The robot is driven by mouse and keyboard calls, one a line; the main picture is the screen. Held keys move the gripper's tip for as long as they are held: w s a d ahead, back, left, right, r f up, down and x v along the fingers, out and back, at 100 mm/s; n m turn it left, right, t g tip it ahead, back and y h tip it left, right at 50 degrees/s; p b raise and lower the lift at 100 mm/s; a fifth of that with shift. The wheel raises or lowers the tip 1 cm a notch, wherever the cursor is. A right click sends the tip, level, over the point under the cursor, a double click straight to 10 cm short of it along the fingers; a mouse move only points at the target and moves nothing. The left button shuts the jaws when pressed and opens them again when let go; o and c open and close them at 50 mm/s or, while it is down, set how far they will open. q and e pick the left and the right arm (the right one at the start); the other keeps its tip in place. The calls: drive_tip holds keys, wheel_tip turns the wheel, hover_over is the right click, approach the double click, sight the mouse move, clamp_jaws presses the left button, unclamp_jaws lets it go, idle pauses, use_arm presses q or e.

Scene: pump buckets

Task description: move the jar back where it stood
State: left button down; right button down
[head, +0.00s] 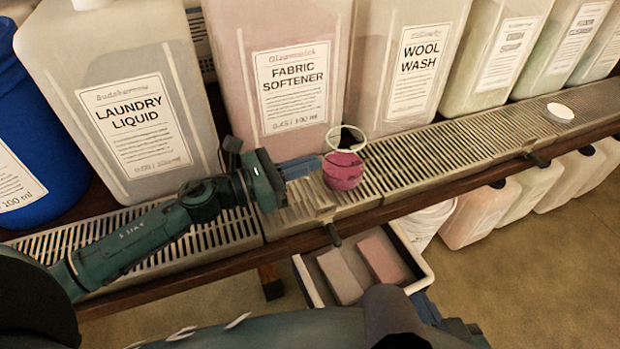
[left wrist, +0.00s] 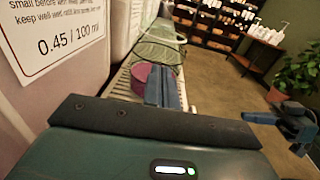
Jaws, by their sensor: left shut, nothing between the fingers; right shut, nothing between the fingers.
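The jar (head: 343,171) is clear with a pale rim and magenta liquid in its lower part. It stands upright on the slatted drip tray (head: 395,170), in front of the fabric softener jug. My left gripper (head: 302,167) is shut and empty, just left of the jar. In the left wrist view the jar (left wrist: 137,78) shows partly behind the blue fingers (left wrist: 166,88); I cannot tell whether they touch it. My right gripper (head: 424,306) is shut and empty, low by the crate below the shelf; it also shows in the left wrist view (left wrist: 262,118).
Large jugs stand behind the tray: laundry liquid (head: 120,100), fabric softener (head: 270,60), wool wash (head: 405,60). A white round lid (head: 560,112) lies on the tray at right. A white crate (head: 418,262) with two blocks sits below.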

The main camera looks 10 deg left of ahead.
sight(347, 160)
use_arm(q)
wheel_tip(347, 160, down, 3)
drive_tip(key=shift+r, duration=0.2)
drive_tip(key=shift+w+d+r, duration=0.2)
drive_tip(key=shift+x, duration=4.2)
drive_tip(key=shift+f, duration=0.1)
